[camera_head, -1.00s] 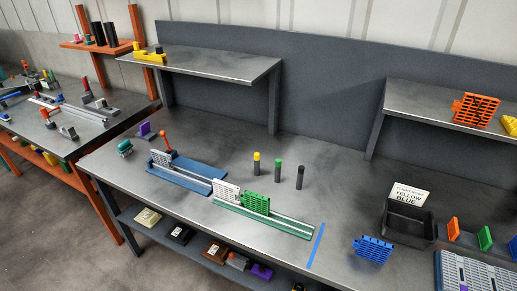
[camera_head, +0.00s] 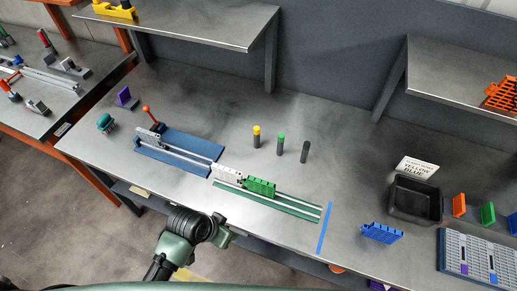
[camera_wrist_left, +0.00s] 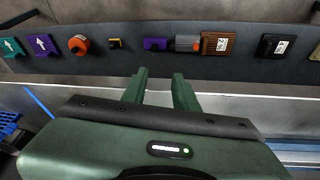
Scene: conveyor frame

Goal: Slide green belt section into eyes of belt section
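The green belt section (camera_head: 260,187) stands on the green rail fixture (camera_head: 285,205) on the table, close beside a white belt section (camera_head: 227,174) at the rail's left end. I cannot tell whether their eyes mesh. My left gripper (camera_head: 226,237) is in front of the table's front edge, below and left of the green section, touching neither. In the left wrist view its two green fingers (camera_wrist_left: 159,90) are apart with nothing between them. My right gripper is not in view.
A blue fixture (camera_head: 185,150) with a red-handled lever lies left of the rail. Three pins, including a yellow-topped one (camera_head: 256,137), stand behind. A blue belt section (camera_head: 381,233) and black bin (camera_head: 415,200) are right of the blue tape (camera_head: 325,228).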

